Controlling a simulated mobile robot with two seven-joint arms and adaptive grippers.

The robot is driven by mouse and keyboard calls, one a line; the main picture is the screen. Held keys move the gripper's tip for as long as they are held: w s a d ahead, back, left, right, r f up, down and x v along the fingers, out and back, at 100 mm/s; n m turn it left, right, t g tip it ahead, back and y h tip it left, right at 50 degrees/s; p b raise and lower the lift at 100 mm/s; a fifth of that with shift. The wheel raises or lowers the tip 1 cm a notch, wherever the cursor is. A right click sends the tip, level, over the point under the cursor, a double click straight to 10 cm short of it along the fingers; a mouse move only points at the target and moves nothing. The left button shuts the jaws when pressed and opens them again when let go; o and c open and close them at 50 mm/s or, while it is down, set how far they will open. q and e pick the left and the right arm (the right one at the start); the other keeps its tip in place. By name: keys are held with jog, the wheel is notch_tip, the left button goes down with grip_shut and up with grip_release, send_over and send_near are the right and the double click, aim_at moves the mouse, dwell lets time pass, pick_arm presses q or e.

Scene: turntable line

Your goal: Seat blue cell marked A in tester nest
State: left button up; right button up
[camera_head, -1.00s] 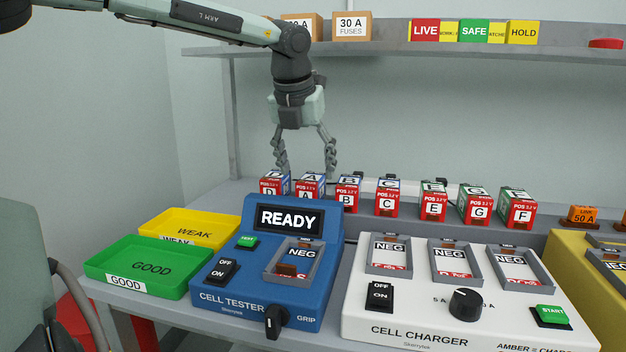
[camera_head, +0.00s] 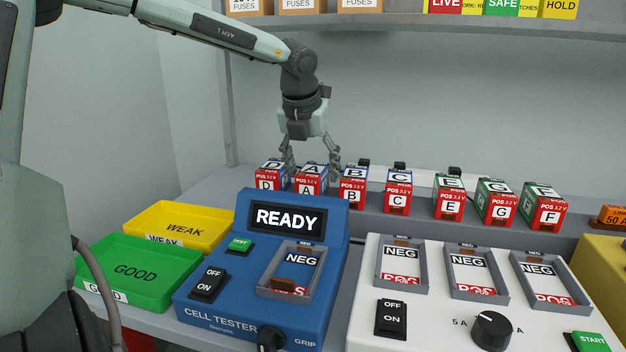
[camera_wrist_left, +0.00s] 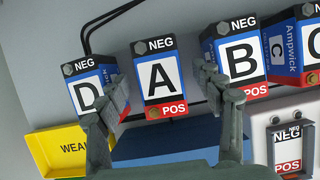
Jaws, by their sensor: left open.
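The cell marked A (camera_head: 311,180) stands in the row at the back, between cells D (camera_head: 270,176) and B (camera_head: 353,186). In the head view its front is red; the left wrist view shows its lettered top (camera_wrist_left: 158,80) and blue edges. My left gripper (camera_head: 310,165) is open above the row. In the left wrist view its fingers (camera_wrist_left: 158,88) are on either side of cell A, apart from it, near D and B. The blue cell tester (camera_head: 228,290) shows READY. Its nest (camera_head: 290,270) holds no cell, with NEG at the back and POS at the front. My right gripper is not seen.
The yellow WEAK tray (camera_head: 180,225) and green GOOD tray (camera_head: 140,268) are left of the tester. A white cell charger (camera_head: 445,325) with three bays stands right of it. Cells C (camera_head: 398,190), E, G and F continue the row. A shelf (camera_head: 400,48) hangs above.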

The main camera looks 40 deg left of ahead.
pick_arm(q)
jog(key=shift+w+a+f, duration=0.15)
jog(key=shift+w+f, duration=0.1)
jog(key=shift+f, duration=0.35)
jog(key=shift+r, duration=0.1)
grip_shut()
